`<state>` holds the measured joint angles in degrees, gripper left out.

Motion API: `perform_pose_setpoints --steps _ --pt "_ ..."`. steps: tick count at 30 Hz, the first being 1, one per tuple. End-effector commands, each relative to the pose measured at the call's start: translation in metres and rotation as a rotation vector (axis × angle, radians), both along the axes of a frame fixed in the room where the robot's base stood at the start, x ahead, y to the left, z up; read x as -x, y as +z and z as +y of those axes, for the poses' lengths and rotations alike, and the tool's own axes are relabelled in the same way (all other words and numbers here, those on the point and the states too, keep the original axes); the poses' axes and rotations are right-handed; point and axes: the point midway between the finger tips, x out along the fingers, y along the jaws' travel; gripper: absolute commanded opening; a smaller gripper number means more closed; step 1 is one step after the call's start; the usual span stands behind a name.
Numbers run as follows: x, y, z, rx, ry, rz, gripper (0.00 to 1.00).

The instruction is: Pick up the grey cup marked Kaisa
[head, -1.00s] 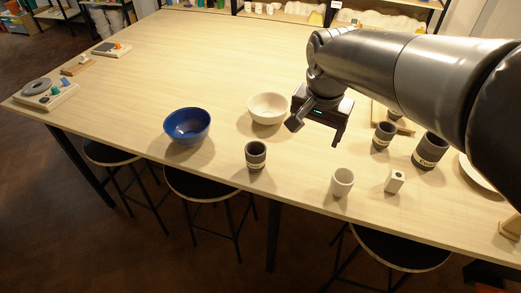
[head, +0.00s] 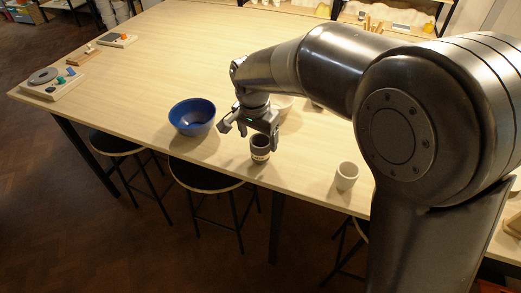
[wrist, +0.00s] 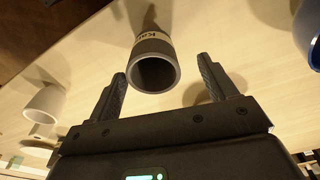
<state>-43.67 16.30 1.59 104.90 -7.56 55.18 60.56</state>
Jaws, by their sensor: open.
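The grey cup (head: 260,150) stands upright on the table near its front edge in the head view, with a pale label band. In the wrist view the grey cup (wrist: 154,62) shows its dark open mouth and a band on which "Kai" or similar can be read, partly cut by its curve. My gripper (head: 249,138) is open and empty, just above and beside the cup in the head view. In the wrist view my gripper (wrist: 163,80) has its two fingers on either side of the cup's rim, with gaps, the cup lying just beyond the fingertips.
A blue bowl (head: 192,117) stands left of my gripper. A cream bowl (head: 284,104) is partly hidden behind it. A white cup (head: 346,176) stands to the right. My arm hides the table's right side. The left middle of the table is clear.

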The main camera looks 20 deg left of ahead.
Motion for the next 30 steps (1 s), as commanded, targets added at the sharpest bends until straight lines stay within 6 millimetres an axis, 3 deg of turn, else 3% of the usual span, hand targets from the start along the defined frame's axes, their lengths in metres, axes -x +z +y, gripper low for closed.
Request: perform_pose_setpoints --steps 10,20,30 --pt "0.0 -0.046 -0.008 0.003 0.0 0.003 0.78" --pt "-0.001 -0.052 -0.008 0.0 0.0 0.0 0.77" --pt "-0.001 -0.051 -0.007 0.0 0.0 0.0 0.49"
